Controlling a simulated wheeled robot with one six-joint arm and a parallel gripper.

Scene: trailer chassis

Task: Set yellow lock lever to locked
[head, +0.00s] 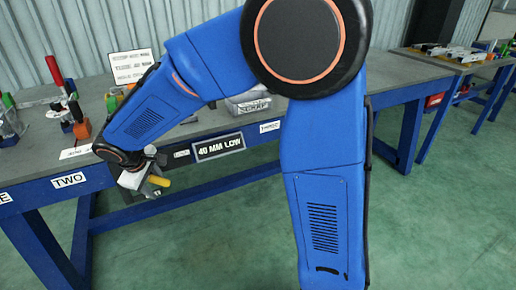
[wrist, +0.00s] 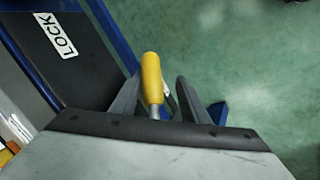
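The yellow lock lever (wrist: 152,78) shows in the wrist view as a rounded handle pointing away from my gripper. My gripper (wrist: 157,96) is open, with one dark finger on each side of the handle. There is a gap on the right side and a narrow one on the left. The lever's lower end and its pivot are hidden behind my gripper. In the head view the lever (head: 160,181) is a small yellow piece beside my gripper (head: 148,187), in front of the blue bench edge. Whether the lever is locked cannot be told.
A dark panel with a white LOCK label (wrist: 60,38) is left of the lever. The workbench (head: 45,155) holds clamps with red handles (head: 55,72) and signs. A "40 MM LOW" plate (head: 218,147) is on its front. A second bench (head: 440,65) stands right. Green floor is clear in front.

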